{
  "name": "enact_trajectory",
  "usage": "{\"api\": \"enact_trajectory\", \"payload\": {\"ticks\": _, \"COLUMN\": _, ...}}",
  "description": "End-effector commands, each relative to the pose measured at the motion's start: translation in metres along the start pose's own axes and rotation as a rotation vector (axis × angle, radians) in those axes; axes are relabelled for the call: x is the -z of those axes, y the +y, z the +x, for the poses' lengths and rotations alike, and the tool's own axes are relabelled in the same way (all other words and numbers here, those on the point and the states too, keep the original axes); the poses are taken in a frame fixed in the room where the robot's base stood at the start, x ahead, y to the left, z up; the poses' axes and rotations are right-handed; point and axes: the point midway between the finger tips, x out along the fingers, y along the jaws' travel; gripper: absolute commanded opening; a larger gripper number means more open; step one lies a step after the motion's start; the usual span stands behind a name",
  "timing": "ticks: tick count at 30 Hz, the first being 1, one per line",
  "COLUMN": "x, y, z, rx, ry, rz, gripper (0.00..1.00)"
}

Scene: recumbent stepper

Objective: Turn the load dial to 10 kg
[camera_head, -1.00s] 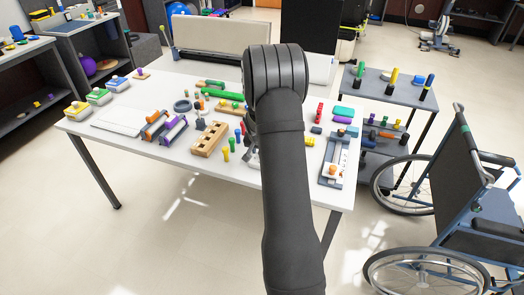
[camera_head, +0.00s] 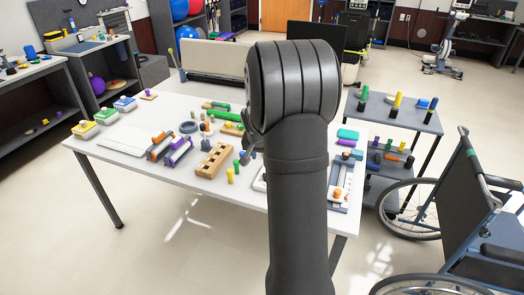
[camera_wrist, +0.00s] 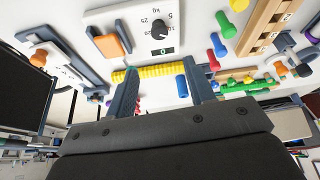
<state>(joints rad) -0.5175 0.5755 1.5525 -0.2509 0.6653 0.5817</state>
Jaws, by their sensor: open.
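The load dial (camera_wrist: 158,30) is a round black knob on a white panel (camera_wrist: 187,20), near the top of the wrist view. Printed numbers and "kg" surround it; the small digits are hard to read. A small dark display (camera_wrist: 162,51) with a green digit, seemingly 0, sits beside the knob. My gripper (camera_wrist: 158,68) is open, its two dark fingers apart with nothing gripped. The dial lies beyond the fingertips, apart from them. In the head view my arm hides most of the gripper and dial; only a sliver of white panel (camera_head: 260,183) shows.
A yellow ribbed rod (camera_wrist: 150,72) and a blue peg (camera_wrist: 182,87) appear between the fingers. An orange block (camera_wrist: 108,45) is beside the dial. A wooden peg block (camera_head: 214,160) stands left on the white table (camera_head: 215,190). A wheelchair (camera_head: 450,210) stands right.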

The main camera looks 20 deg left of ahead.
Motion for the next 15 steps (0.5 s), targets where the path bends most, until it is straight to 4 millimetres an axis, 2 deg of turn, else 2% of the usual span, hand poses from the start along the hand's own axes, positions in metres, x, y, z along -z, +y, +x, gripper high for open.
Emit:
{"api": "enact_trajectory", "payload": {"ticks": 3, "x": 0.000, "y": 0.000, "z": -0.019, "rx": 0.001, "ry": 0.002, "rz": 0.001, "gripper": 0.49}}
{"api": "enact_trajectory", "payload": {"ticks": 6, "x": 0.000, "y": 0.000, "z": -0.028, "rx": 0.000, "ry": 0.000, "rz": 0.001, "gripper": 0.49}}
{"api": "enact_trajectory", "payload": {"ticks": 15, "x": 0.000, "y": 0.000, "z": -0.034, "rx": 0.000, "ry": -0.002, "rz": 0.001, "gripper": 0.49}}
